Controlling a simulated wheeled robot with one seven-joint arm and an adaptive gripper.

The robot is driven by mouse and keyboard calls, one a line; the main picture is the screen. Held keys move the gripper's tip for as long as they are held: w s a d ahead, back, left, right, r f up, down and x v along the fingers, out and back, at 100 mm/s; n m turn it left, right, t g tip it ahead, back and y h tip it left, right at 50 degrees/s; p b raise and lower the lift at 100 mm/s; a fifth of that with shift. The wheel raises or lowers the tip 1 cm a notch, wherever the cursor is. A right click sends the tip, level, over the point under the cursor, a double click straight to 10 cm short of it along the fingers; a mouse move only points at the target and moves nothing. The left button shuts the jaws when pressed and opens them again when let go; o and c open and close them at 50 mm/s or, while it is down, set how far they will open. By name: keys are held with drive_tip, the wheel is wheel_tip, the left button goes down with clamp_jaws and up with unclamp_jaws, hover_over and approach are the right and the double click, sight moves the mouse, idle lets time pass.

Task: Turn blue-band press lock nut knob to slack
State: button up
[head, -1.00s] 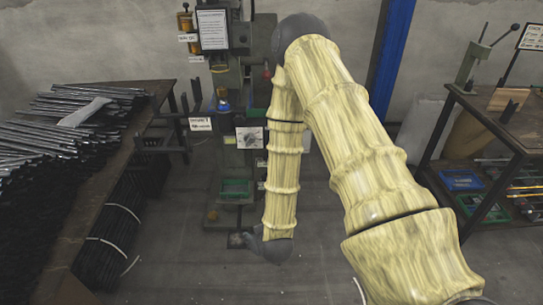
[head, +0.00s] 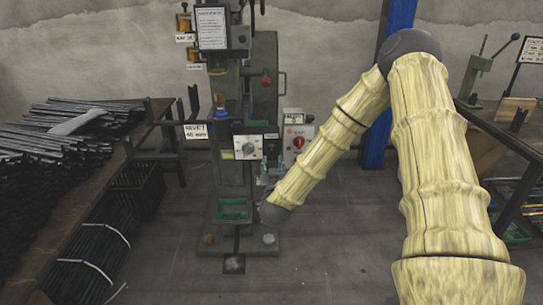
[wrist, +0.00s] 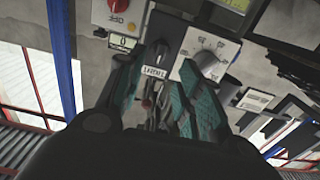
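The green-grey press (head: 232,165) stands in the middle of the head view. A small blue band (head: 221,114) shows under its ram. I cannot tell which part is the lock nut knob. A white plate with a round dial (head: 248,147) is on the press front; this dial also shows in the wrist view (wrist: 207,58). My gripper (wrist: 163,85) has two teal-padded fingers spread apart with nothing seen between them. They point at the panels, with the dial to the right. In the head view the gripper is small and partly hidden by my arm, beside the press's lower right.
A grey box with a red rotary switch (head: 298,142) is right of the dial plate. A red ball (head: 265,80) is on the press side. A table of metal rods (head: 50,135) stands left, a bench (head: 500,125) right. The floor in front is open.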

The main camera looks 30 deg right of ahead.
sight(271, 152)
drive_tip(key=x, duration=0.9)
drive_tip(key=shift+w, duration=0.15)
clamp_jaws()
